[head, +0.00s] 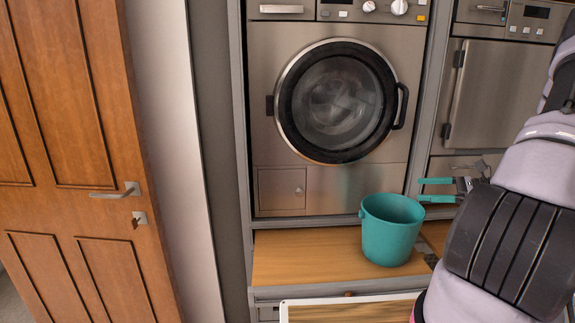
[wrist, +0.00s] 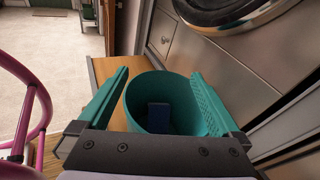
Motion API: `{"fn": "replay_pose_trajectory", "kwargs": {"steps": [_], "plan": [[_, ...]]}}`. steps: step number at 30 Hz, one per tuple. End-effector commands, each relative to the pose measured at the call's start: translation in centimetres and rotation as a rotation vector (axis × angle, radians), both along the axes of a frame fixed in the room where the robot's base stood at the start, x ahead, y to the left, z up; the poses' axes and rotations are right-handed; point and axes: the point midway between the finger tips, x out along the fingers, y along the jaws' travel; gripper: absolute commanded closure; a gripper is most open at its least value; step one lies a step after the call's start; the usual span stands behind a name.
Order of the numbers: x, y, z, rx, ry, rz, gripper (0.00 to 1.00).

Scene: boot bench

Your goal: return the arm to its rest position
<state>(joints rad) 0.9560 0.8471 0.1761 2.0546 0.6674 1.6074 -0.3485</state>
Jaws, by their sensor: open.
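My gripper (head: 421,190) has teal fingers and is at the right of a teal bucket (head: 390,238) in the head view, level with its rim. The fingers are apart with nothing gripped between them. In the wrist view my gripper (wrist: 158,73) points toward the bucket (wrist: 134,105), whose open mouth shows between the fingers. A blue block-like item (wrist: 158,117) lies inside the bucket. Whether a fingertip touches the rim, I cannot tell. My arm takes up the right side of the head view.
The bucket stands on a wooden bench (head: 300,258) below a front-loading washer (head: 335,100). A steel oven-like unit (head: 500,95) is behind my arm. A white-edged surface (head: 350,299) is at the front. A pink tubular frame (wrist: 38,100) is at the left in the wrist view. A wooden door (head: 85,150) stands at the left.

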Motion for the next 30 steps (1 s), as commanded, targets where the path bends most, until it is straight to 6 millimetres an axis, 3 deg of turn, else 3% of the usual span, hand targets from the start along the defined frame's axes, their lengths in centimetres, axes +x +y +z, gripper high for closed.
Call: {"fn": "replay_pose_trajectory", "kwargs": {"steps": [1,6,15,24,30], "plan": [[-0.1,1.7,2.0,-0.077,-0.013,0.071,0.00],[-1.5,6.4,6.7,-0.323,-0.056,0.280,0.00],[-5.7,12.8,14.2,-0.758,-0.201,0.569,0.00],[-11.2,17.0,20.8,-1.178,-0.445,0.743,0.00],[-15.0,18.7,24.7,-1.428,-0.660,0.782,0.00]]}}
